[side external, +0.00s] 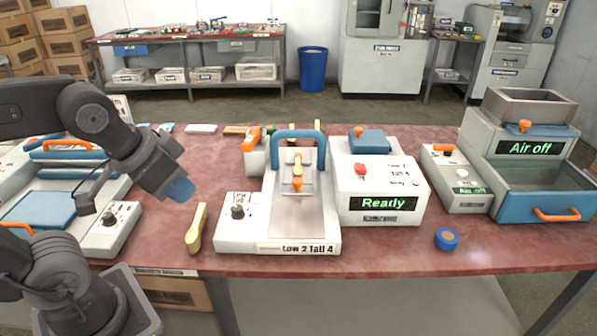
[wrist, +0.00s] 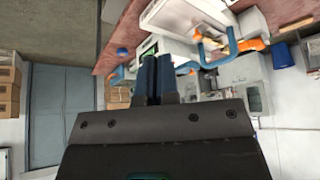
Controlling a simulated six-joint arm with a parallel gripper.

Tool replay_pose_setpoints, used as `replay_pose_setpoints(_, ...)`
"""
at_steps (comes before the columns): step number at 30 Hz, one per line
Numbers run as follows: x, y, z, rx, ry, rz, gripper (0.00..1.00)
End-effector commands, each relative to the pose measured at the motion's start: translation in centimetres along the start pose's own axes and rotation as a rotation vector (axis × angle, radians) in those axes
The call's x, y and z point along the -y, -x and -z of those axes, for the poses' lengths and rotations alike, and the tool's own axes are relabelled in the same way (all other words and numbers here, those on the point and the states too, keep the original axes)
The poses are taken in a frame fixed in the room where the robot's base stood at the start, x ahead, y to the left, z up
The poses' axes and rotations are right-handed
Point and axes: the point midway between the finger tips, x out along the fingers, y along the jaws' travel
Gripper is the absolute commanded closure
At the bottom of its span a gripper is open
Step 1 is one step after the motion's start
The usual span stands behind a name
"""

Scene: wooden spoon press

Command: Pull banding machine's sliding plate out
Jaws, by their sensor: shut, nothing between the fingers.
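My gripper (side external: 180,189) hangs in the air left of the centre machine, its blue fingers shut and empty. In the wrist view the fingers (wrist: 155,78) are together. The centre white machine (side external: 262,247) reads "Low 2 Tall 4". It carries a grey metal plate (side external: 297,225) with an orange knob (side external: 297,184), under a blue arch handle (side external: 298,134). The handle also shows in the wrist view (wrist: 216,62). No label here says banding machine, so I cannot tell for certain which plate is the sliding plate. My gripper touches none of these machines.
A wooden spoon (side external: 196,229) lies on the red table between my arm and the centre machine. A box reading "Ready" (side external: 383,203) stands right of it, then "Air off" units (side external: 535,148). A blue roll (side external: 447,239) lies near the front edge. A machine with blue plates (side external: 40,210) is at left.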

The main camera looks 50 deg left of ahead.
Motion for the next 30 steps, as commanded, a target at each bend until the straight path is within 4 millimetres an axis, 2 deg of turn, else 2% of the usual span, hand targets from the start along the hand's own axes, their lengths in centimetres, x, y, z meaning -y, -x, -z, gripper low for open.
replay_pose_setpoints(1, 0.0, 0.0, 0.1, 0.001, 0.001, 0.0, 0.93)
replay_pose_setpoints(5, 0.2, 0.2, 1.7, 0.02, 0.016, 0.004, 0.81)
replay_pose_setpoints(8, 0.5, 0.2, 4.5, 0.056, 0.041, 0.011, 0.71)
replay_pose_setpoints(10, 0.9, -0.1, 7.2, 0.089, 0.065, 0.016, 0.65)
replay_pose_setpoints(14, 1.9, -1.5, 12.1, 0.153, 0.114, 0.029, 0.52)
replay_pose_setpoints(17, 2.8, -3.2, 15.7, 0.199, 0.152, 0.038, 0.43)
replay_pose_setpoints(21, 4.3, -6.7, 20.1, 0.266, 0.205, 0.051, 0.41)
replay_pose_setpoints(27, 6.8, -13.2, 24.8, 0.36, 0.281, 0.07, 0.41)
replay_pose_setpoints(30, 8.2, -16.8, 26.3, 0.404, 0.317, 0.079, 0.41)
